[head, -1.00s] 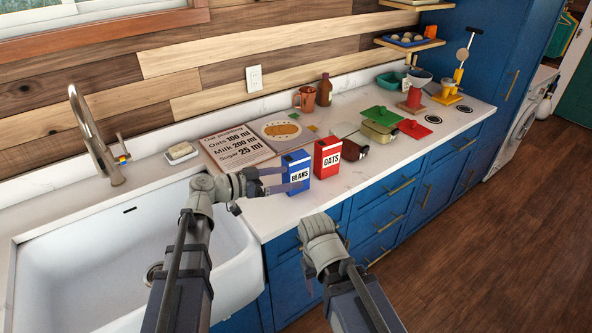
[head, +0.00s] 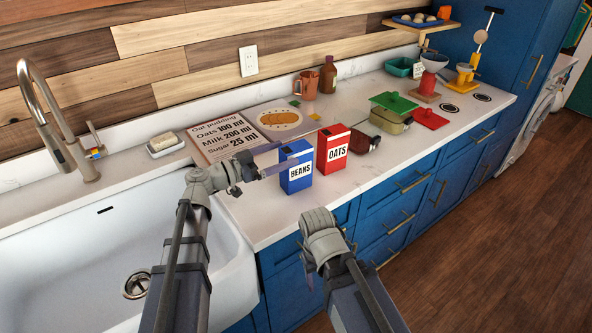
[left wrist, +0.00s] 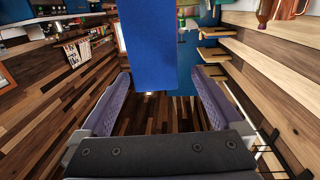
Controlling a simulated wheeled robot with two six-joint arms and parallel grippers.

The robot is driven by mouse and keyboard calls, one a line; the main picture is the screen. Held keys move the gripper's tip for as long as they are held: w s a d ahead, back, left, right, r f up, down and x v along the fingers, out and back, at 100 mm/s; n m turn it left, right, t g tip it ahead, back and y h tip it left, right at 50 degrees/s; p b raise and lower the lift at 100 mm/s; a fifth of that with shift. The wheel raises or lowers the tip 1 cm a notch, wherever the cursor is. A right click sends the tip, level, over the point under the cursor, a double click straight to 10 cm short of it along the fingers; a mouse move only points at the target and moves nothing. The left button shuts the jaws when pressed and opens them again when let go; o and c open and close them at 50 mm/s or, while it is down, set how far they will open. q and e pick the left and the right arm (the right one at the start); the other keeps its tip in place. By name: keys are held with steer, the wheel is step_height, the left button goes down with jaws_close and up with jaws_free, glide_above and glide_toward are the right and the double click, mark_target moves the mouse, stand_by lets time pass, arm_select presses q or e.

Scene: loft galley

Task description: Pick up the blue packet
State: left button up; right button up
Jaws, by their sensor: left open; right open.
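The blue packet (head: 297,178), labelled BEANS, stands upright on the white counter near its front edge. My left gripper (head: 274,159) is open at the packet's left side, with its fingers pointing towards it. In the left wrist view the blue packet (left wrist: 147,45) fills the upper middle, ahead of and between the open fingertips (left wrist: 163,76); nothing is held. Whether a finger touches the packet I cannot tell. My right gripper (head: 312,270) hangs low in front of the cabinets, away from the packet; its fingers are mostly hidden.
A red OATS box (head: 333,150) stands close on the packet's right. A recipe board (head: 226,139) lies behind it, and a jar lying on its side (head: 361,142) is beyond the box. The white sink (head: 75,235) is at the left. The counter's front edge is close.

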mark_target(305, 149)
arm_select(q)
steer(key=shift+x, duration=1.2)
steer(key=shift+s+f+x, duration=0.1)
steer(key=shift+f+x, duration=0.05)
steer(key=shift+x, duration=1.2)
steer(key=shift+s+f+x, duration=0.15)
steer(key=shift+x, duration=1.2)
steer(key=shift+d, duration=0.1)
jaws_close()
